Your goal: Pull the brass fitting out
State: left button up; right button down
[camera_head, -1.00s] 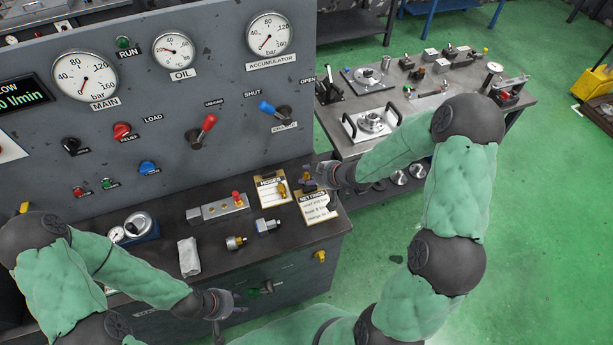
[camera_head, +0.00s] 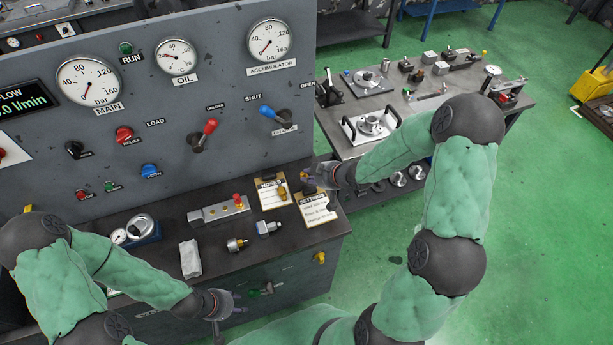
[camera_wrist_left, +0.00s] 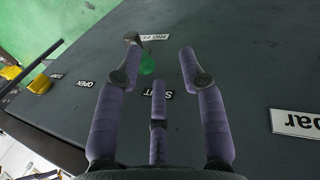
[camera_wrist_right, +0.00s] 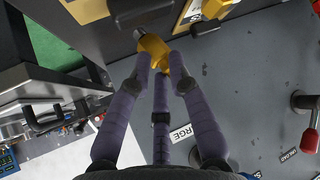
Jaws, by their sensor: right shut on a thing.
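My right gripper (camera_wrist_right: 160,60) is shut on a brass fitting (camera_wrist_right: 153,46), gripped between the fingertips in the right wrist view. A grey stub shows at its far end, close to a dark edge; whether it still sits in something I cannot tell. My left gripper (camera_head: 232,305) is low in front of the bench front. Its fingers are spread and empty in the left wrist view (camera_wrist_left: 158,65), near a green knob (camera_wrist_left: 147,64).
The dark bench (camera_head: 215,265) holds a grey block with a red knob (camera_head: 222,210), a brass-ended fitting (camera_head: 236,244), a white cloth (camera_head: 190,259) and a note card (camera_head: 316,208). The gauge panel (camera_head: 220,100) rises behind. A second table (camera_head: 400,130) stands at right.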

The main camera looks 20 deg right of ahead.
notch_tip(320, 180, up, 4)
jog(key=p, duration=0.3)
jog(key=shift+f+p, duration=0.1)
jog(key=shift+p, duration=0.2)
dwell(0.6)
